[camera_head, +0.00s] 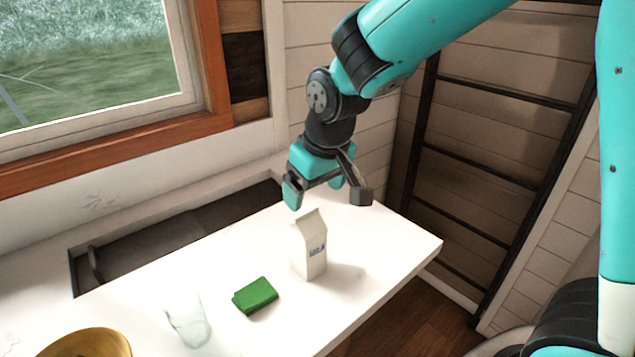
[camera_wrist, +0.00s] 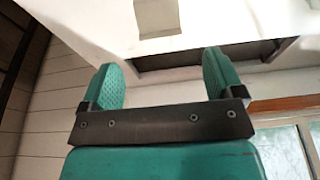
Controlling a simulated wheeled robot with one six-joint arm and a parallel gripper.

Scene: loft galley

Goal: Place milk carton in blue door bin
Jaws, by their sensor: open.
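A greyish patch (camera_wrist: 157,18) at the top of that view may be part of the carton; I cannot tell for sure. No blue door bin shows in either view.
On the white counter (camera_head: 395,245) are a green block or sponge (camera_head: 255,295), a clear glass (camera_head: 188,322) and a gold bowl (camera_head: 88,344). A dark recess (camera_head: 165,240) lies behind, below the window. A dark ladder (camera_head: 478,180) leans at the right.

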